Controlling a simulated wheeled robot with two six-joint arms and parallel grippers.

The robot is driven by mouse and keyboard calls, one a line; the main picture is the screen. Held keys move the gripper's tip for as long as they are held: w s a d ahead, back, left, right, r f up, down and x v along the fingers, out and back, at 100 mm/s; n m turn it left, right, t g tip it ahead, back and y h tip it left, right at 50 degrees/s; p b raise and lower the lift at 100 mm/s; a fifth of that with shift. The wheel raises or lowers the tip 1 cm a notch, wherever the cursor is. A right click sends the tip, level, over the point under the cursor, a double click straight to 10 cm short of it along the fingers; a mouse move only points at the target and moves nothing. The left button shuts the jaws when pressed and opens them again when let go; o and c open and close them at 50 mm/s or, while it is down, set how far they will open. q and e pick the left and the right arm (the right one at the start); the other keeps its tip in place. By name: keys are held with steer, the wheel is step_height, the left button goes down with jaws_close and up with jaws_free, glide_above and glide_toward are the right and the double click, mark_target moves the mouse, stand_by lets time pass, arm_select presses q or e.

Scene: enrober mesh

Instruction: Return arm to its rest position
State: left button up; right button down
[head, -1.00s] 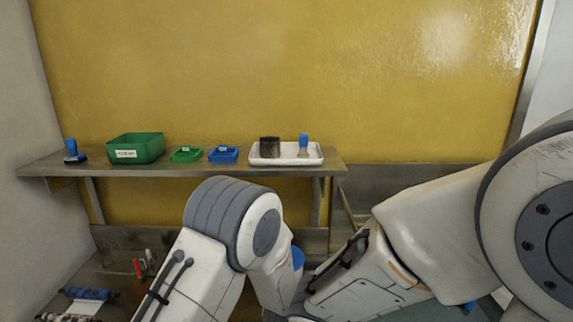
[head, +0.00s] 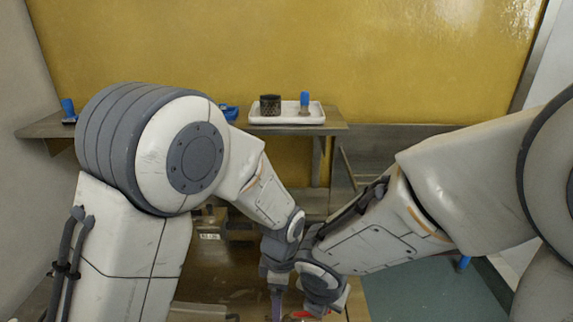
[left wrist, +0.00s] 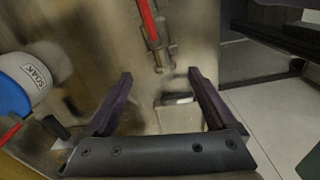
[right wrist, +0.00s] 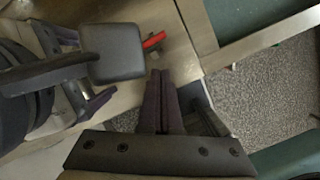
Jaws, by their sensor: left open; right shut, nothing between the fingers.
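My left arm covers the left half of the head view, and its gripper (head: 277,300) hangs low near the centre, over the worktop. In the left wrist view my left gripper (left wrist: 160,73) is open, with nothing between its two dark fingers. A red-handled tool (left wrist: 150,25) lies on the metal surface beyond the fingertips. My right arm reaches in from the right, its wrist close beside my left one. In the right wrist view my right gripper (right wrist: 162,72) is shut and empty, its fingers together above the worktop edge.
A white container marked SOAK (left wrist: 35,72) stands left of my left fingers. On the back shelf (head: 375,131) are a white tray (head: 287,117) with a dark mesh cylinder (head: 270,105) and a blue-handled brush (head: 305,101), and a blue tray (head: 230,112).

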arm_select(q)
steer(key=a+m+b, duration=0.1)
steer(key=m, duration=0.2)
steer(key=a+f+m+y+b, duration=0.1)
steer(key=a+m, duration=0.1)
steer(key=m, duration=0.1)
steer(key=shift+f, duration=0.1)
steer(key=s+r+m+h+p, duration=0.1)
steer(key=s+r+m, duration=0.5)
steer(key=s+m, duration=0.3)
steer(key=s+r+m+h+p, duration=0.1)
steer(key=s+r+m, duration=0.5)
steer(key=s+m, duration=0.2)
steer(key=shift+s+a+m, duration=0.15)
steer(key=shift+s+m, duration=0.25)
steer(key=shift+m, duration=0.1)
arm_select(e)
steer(key=s+a+r+m+g+y, duration=0.1)
steer(key=s+r+m, duration=0.1)
steer(key=s+m, duration=0.4)
steer(key=s+a+r+m+g+y, duration=0.1)
steer(key=s+m, duration=0.5)
steer(key=m, duration=1)
step_height(320, 180, up, 3)
steer(key=shift+f+m+g, duration=0.2)
steer(key=shift+m+g, duration=0.1)
steer(key=shift+g, duration=0.3)
